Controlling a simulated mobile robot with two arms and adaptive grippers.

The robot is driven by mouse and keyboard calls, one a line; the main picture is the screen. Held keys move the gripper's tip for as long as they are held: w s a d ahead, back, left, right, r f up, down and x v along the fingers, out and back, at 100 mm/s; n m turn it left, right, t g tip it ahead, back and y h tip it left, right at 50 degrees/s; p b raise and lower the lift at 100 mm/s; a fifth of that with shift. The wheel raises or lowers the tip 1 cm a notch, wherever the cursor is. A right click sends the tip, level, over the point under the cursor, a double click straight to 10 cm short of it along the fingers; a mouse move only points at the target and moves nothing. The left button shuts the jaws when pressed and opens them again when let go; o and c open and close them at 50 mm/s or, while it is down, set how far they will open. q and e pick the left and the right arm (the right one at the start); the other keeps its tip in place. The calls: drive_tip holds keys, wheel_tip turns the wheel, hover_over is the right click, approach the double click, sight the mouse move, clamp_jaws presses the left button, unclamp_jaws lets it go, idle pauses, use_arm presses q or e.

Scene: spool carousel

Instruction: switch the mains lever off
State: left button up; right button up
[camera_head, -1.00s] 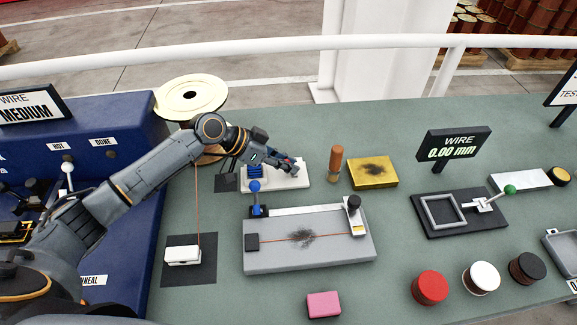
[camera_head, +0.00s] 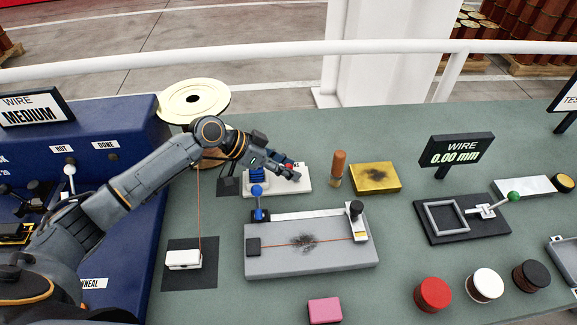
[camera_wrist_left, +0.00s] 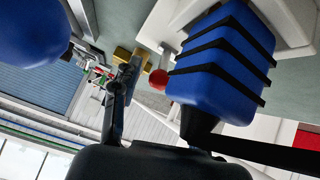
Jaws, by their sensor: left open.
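A white base (camera_head: 303,188) at the table's back carries a blue block with black bands (camera_head: 257,175). A small red knob (camera_head: 289,166) shows there beside my left fingers, and as a red ball (camera_wrist_left: 158,79) in the left wrist view, near the banded block (camera_wrist_left: 225,65). No label marks the mains lever; the red knob may be its handle. My left gripper (camera_head: 290,173) is open over the white base and partly hides it. In the left wrist view the red ball appears between the fingers (camera_wrist_left: 160,110); I cannot tell whether they touch it. My right gripper is out of view.
A blue-knobbed lever (camera_head: 257,191) stands just in front, on the grey wire fixture (camera_head: 310,258); its ball looms in the left wrist view (camera_wrist_left: 30,30). An orange-brown handle (camera_head: 338,168) and yellow pad (camera_head: 375,177) are to the right. A cream spool (camera_head: 193,98) stands behind my arm.

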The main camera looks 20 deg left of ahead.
use_arm(q)
drive_tip(key=v, duration=1.1)
drive_tip(key=shift+s+a+r, duration=0.1)
drive_tip(key=shift+r, duration=0.05)
drive_tip(key=shift+s, duration=0.1)
